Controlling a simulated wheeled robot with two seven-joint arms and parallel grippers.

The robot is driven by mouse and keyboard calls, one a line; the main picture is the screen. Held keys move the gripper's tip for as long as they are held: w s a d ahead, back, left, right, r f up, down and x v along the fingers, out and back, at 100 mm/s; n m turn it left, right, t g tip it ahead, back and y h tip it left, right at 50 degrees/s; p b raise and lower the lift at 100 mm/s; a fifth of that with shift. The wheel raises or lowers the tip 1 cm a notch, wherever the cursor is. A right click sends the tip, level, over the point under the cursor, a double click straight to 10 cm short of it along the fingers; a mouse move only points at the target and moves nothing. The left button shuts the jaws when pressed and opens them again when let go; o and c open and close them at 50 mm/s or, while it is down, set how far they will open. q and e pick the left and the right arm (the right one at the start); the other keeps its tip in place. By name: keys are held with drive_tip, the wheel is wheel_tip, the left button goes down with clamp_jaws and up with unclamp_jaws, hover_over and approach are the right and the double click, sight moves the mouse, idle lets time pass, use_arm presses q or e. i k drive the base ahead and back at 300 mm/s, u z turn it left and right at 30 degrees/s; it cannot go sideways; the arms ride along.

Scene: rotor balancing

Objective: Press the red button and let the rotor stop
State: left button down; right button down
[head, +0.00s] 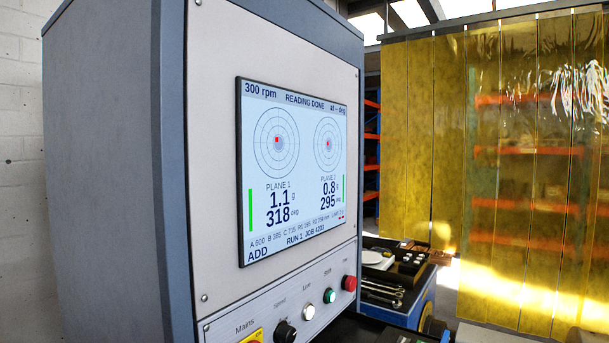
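The red button (349,283) is at the right end of the button row on the grey control cabinet (215,150). Nothing touches it. The screen (293,170) above the row reads 300 rpm, READING DONE, plane 1 at 1.1 g and 318 deg, plane 2 at 0.8 g and 295 deg, RUN 1. The rotor is not in view. Neither of my grippers shows in the head view.
Left of the red button are a green button (329,296), a white button (308,312) and a black knob (285,332). A blue cart (412,309) with tools stands behind at the right. Yellow strip curtains (450,150) hang at the right.

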sight(350, 283)
drive_tip(key=k, duration=0.5)
drive_tip(key=z, duration=1)
drive_tip(key=i, duration=0.75)
drive_tip(key=u, duration=1.35)
